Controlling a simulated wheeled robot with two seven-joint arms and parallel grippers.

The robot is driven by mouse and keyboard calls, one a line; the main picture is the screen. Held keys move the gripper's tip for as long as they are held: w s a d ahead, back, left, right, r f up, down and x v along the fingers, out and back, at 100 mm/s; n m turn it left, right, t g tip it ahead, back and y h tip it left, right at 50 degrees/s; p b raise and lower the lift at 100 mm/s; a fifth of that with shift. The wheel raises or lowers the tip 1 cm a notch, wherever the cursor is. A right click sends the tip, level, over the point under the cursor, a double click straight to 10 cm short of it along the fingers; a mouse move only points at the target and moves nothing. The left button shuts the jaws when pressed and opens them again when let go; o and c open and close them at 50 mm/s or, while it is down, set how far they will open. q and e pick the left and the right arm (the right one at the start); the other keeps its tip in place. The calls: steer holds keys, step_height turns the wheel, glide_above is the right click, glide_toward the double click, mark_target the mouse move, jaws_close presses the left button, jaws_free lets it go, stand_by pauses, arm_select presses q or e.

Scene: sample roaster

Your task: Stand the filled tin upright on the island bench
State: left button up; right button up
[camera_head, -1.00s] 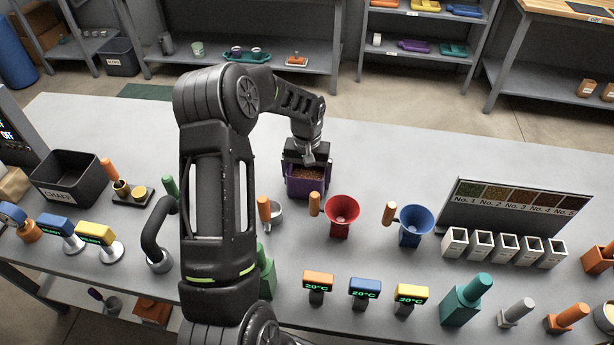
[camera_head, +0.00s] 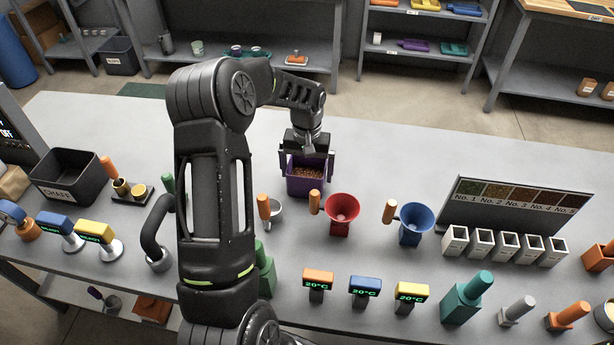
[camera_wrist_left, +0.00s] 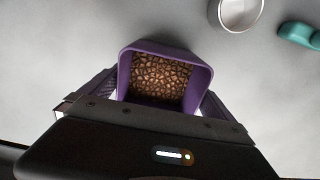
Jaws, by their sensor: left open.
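The filled tin is a purple, square, open-topped tin (camera_head: 306,184) with brown beans in it. It stands upright on the grey bench (camera_head: 400,165) in the head view. In the left wrist view the tin (camera_wrist_left: 205,77) shows its purple rim and the beans inside. My left gripper (camera_head: 307,165) is at the tin, with its open fingers on either side of it. Small gaps show beside the tin walls in the wrist view. My right gripper is not in view.
A small metal cup (camera_head: 275,211) stands close in front of the tin. A red funnel (camera_head: 342,207) and a blue funnel (camera_head: 415,219) stand to its right. A black chaff bin (camera_head: 70,178) is at the left. The bench behind and right of the tin is clear.

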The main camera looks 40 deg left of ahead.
arm_select(q)
step_height(320, 180, up, 10)
steer(key=b, duration=0.1)
steer(key=shift+s+f, duration=0.1)
steer(key=shift+f, duration=0.1)
stand_by(0.8)
